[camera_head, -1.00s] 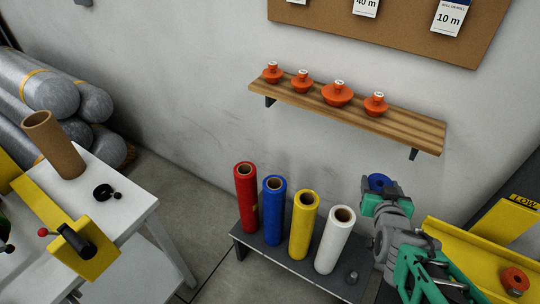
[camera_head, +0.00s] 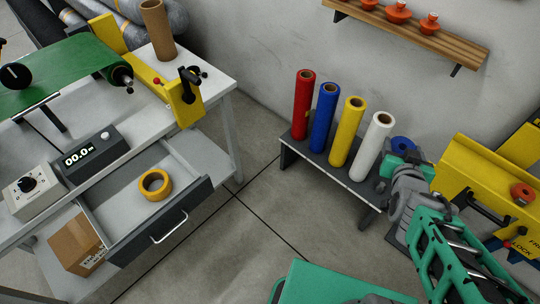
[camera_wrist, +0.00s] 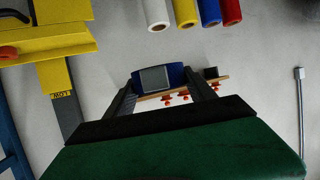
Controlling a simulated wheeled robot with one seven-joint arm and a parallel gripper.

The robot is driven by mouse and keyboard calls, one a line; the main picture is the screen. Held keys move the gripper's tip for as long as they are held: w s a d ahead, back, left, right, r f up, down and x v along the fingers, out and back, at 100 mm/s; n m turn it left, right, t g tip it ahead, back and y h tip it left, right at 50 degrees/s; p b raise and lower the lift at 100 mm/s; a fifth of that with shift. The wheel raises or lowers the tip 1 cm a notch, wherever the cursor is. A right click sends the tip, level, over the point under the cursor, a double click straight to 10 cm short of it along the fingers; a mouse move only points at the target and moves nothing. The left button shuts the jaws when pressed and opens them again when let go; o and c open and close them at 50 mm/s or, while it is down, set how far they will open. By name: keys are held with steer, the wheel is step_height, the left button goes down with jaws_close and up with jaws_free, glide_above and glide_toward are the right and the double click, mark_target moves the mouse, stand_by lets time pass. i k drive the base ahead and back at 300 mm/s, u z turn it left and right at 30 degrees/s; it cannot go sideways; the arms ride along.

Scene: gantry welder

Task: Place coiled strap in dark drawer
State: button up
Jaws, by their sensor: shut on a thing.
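The coiled strap (camera_head: 402,143) is blue and round. My gripper (camera_head: 405,158) is shut on it, in the air at the right of the head view, in front of the wall. In the wrist view the strap (camera_wrist: 158,78) sits between the two dark fingers, with a grey middle facing the camera. The drawer (camera_head: 160,235) with a dark front and metal handle is pulled out of the white workbench at the left. An orange-yellow tape roll (camera_head: 155,185) lies inside it, with bare drawer floor around it. My gripper is far to the right of the drawer.
A low dark bench (camera_head: 318,160) with red, blue, yellow and white rolls stands between the drawer and my gripper. A yellow machine (camera_head: 485,185) is at the right. Floor in front of the drawer is clear.

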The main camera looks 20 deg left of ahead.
mark_target(136, 204)
steer(key=k, duration=0.75)
steer(key=u, duration=3.15)
steer(key=i, duration=1.5)
